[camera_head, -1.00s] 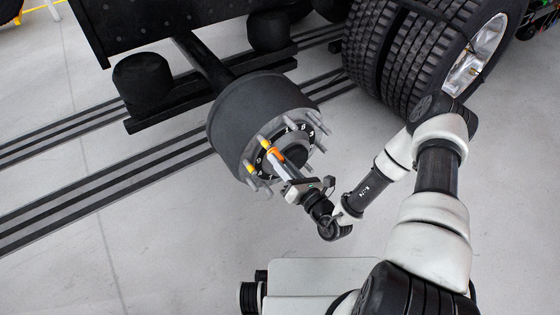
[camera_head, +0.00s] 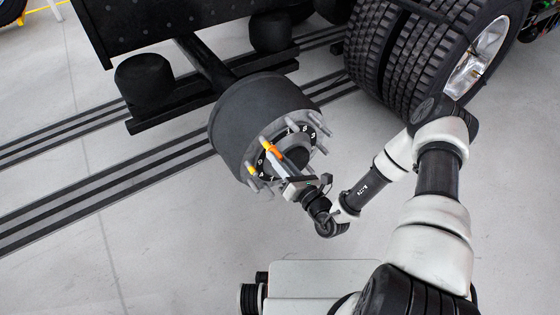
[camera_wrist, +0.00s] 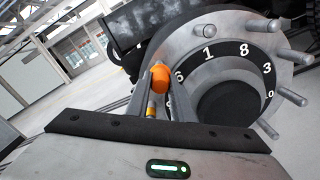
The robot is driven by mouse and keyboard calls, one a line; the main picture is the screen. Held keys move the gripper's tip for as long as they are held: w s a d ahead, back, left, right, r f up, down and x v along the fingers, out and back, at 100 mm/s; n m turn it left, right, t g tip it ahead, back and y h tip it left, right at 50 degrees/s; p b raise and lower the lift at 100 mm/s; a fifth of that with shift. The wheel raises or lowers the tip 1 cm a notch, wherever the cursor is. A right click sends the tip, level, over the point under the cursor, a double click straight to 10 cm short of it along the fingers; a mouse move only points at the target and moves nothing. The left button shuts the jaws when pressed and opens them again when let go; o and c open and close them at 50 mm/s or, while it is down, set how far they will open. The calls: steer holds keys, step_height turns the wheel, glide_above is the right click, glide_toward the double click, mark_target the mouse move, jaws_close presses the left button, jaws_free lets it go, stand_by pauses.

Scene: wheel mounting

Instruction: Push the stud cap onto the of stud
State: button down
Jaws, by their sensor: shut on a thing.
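The wheel hub (camera_head: 262,115) has a ring of metal studs around a numbered black face, and it also shows in the wrist view (camera_wrist: 215,75). My gripper (camera_wrist: 160,88) is shut on an orange stud cap (camera_wrist: 159,77), held between the fingertips close to the hub face. In the head view the orange cap (camera_head: 274,153) is at the hub's front left. Yellow caps (camera_head: 265,143) (camera_head: 252,171) sit at studs beside it. Whether the held cap touches or surrounds a stud cannot be told; the fingers and cap hide that spot.
Bare studs (camera_wrist: 290,96) stick out around the hub's right side. Large tyres (camera_head: 400,60) stand at the upper right. Dark floor rails (camera_head: 110,195) run behind the hub. The grey floor (camera_head: 170,265) in front of the hub is clear.

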steer(key=shift+x, duration=1.85)
steer(key=c, duration=1.5)
jaws_free()
steer(key=shift+o, duration=0.2)
steer(key=p+v, duration=0.2)
steer(key=v, duration=1.5)
steer(key=shift+d, duration=0.1)
